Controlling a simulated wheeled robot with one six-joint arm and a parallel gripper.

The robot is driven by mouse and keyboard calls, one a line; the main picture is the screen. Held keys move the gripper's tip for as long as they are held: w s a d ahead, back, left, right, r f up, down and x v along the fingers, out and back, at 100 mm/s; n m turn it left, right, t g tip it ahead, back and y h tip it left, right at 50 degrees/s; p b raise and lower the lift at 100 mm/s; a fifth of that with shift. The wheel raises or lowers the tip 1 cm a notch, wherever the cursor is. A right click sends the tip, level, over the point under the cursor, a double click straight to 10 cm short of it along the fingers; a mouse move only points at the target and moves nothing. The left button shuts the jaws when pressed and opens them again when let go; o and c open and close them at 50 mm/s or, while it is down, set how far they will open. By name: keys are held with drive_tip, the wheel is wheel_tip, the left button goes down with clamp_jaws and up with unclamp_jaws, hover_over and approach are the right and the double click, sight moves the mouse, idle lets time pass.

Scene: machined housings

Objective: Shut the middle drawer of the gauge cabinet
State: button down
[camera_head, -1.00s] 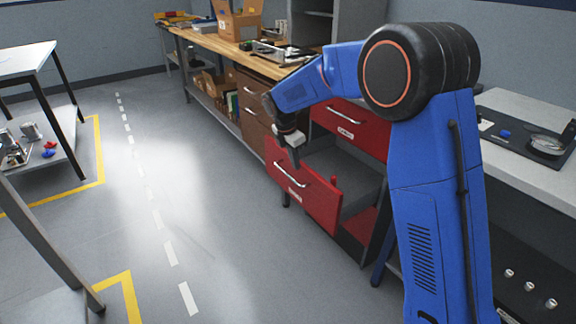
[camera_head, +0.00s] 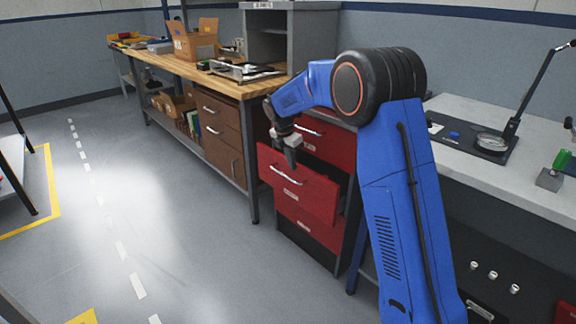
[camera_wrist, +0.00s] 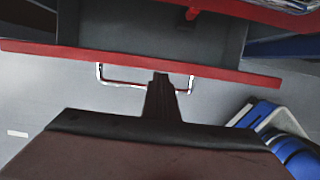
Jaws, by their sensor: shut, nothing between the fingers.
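The gauge cabinet is red-fronted with a dark body. Its middle drawer (camera_head: 312,194) stands out partly open, with a silver bar handle (camera_head: 286,176) and a pale label on the front. The top drawer (camera_head: 332,147) and bottom drawer (camera_head: 310,235) look closed. My gripper (camera_head: 291,166) is shut and empty, pointing down at the middle drawer's front. In the wrist view, its fingertips (camera_wrist: 161,76) overlap the handle (camera_wrist: 112,82) near the drawer front (camera_wrist: 225,72); contact cannot be told. The grey drawer interior (camera_wrist: 130,28) shows behind the front.
A brown-drawered wooden workbench (camera_head: 222,125) stands left of the cabinet, with a cardboard box (camera_head: 193,43) on it. A pale bench (camera_head: 470,165) with gauges stands at right. The grey floor (camera_head: 190,230) in front of the cabinet is clear.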

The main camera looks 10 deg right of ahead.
idle(0.4)
drive_tip(key=s+a+r, duration=0.4)
drive_tip(key=a+r, duration=0.1)
drive_tip(key=r, duration=0.4)
drive_tip(key=h, duration=0.1)
approach(314, 176)
drive_tip(key=s+a+r, duration=0.2)
drive_tip(key=s+a, duration=0.3)
drive_tip(key=shift+t, duration=0.4)
drive_tip(key=shift+w+d+f, duration=0.6)
drive_tip(key=shift+d+f, duration=0.55)
drive_tip(key=shift+f, duration=0.4)
drive_tip(key=shift+w+d+f, duration=0.55)
drive_tip(key=shift+d+f, duration=0.6)
drive_tip(key=shift+f, duration=0.35)
drive_tip(key=shift+w+d+f, duration=0.6)
drive_tip(key=shift+d+f, duration=0.55)
drive_tip(key=shift+f, duration=0.4)
